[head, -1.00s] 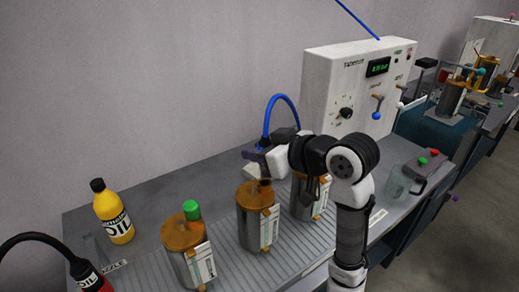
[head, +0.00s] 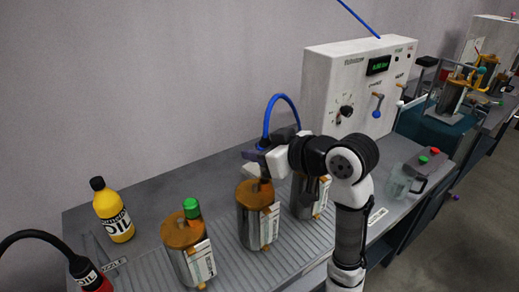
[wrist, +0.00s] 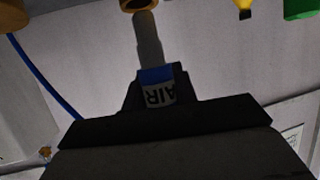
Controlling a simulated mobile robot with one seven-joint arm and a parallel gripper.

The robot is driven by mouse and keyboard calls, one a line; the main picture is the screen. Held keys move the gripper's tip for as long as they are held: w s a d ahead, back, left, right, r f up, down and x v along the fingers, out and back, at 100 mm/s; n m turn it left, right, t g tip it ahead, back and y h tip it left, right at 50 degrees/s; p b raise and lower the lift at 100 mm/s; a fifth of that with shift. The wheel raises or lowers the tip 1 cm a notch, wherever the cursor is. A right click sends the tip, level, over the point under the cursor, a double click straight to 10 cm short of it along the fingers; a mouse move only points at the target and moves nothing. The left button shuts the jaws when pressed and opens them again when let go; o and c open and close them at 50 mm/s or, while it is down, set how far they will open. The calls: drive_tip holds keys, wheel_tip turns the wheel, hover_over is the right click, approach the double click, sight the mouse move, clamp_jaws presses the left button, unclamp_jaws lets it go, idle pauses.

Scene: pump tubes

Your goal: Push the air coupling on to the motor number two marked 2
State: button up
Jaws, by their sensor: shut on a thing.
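My gripper (head: 258,158) is shut on the air coupling, just above the middle motor (head: 257,217). In the wrist view the coupling (wrist: 158,92) has a blue band, the word AIR and a grey tip (wrist: 148,38). The tip points at a brass-coloured port (wrist: 138,5) and reaches its rim in the picture; I cannot tell whether it is seated. A blue hose (head: 280,97) arches up behind the gripper. A motor with a green cap (head: 187,245) stands to the left, and another motor (head: 307,198) to the right, partly behind my arm. Their numbers are not readable.
A yellow oil bottle (head: 113,215) stands at the left of the bench. A black hose with a red oil can (head: 92,277) is at the lower left. A white control panel (head: 350,85) stands behind my arm. A glass jug (head: 400,183) is at the right.

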drive_tip(key=shift+f+b, duration=1.1)
drive_tip(key=shift+f, duration=0.45)
drive_tip(key=o, duration=1.1)
drive_tip(key=shift+d, duration=0.1)
drive_tip(key=b+v, duration=0.1)
drive_tip(key=v, duration=1.2)
drive_tip(key=shift+s+d, duration=0.2)
drive_tip(key=shift+s, duration=0.15)
drive_tip(key=shift+r, duration=0.1)
